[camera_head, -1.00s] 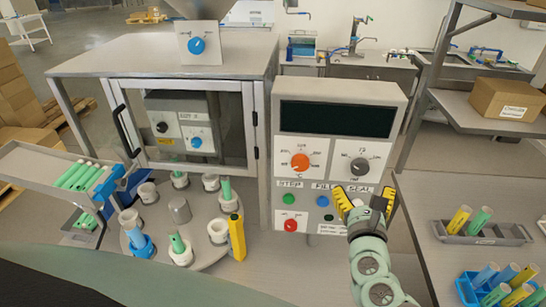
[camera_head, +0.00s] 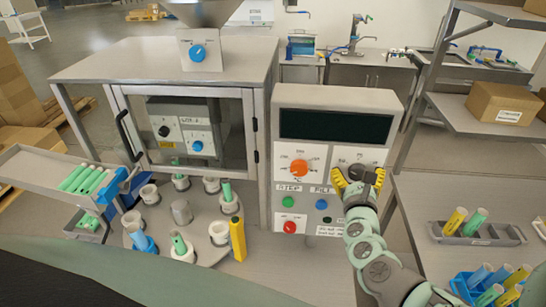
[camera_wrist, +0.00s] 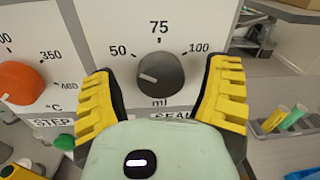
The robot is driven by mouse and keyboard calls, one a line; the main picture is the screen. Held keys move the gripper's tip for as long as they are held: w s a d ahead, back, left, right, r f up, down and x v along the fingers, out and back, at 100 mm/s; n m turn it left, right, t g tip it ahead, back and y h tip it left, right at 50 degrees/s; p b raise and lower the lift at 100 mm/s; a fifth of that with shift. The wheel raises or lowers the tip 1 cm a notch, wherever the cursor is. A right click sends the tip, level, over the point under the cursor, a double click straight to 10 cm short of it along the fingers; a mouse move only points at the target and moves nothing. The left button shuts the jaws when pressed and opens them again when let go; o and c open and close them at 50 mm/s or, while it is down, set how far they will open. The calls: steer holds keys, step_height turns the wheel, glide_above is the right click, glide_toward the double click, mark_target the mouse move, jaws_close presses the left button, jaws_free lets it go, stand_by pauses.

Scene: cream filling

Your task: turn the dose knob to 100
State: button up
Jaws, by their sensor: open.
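The dose knob (camera_wrist: 160,76) is a round dark grey knob on a white panel with marks 50, 75, 100 and "ml". In the head view the knob is partly hidden by my gripper (camera_head: 359,176). My gripper's yellow fingers, also in the wrist view (camera_wrist: 163,95), are open, one on each side of the knob. Gaps show between the fingers and the knob, and I see no contact.
An orange temperature knob (camera_head: 299,168) sits left of the dose knob. Below are a green button (camera_head: 288,202), a blue button (camera_head: 321,204) and a red knob (camera_head: 289,227). A dark display (camera_head: 335,124) is above. A rack of tubes (camera_head: 478,232) stands at the right.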

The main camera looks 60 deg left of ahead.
steer(key=c, duration=1.2)
steer(key=shift+c, duration=0.2)
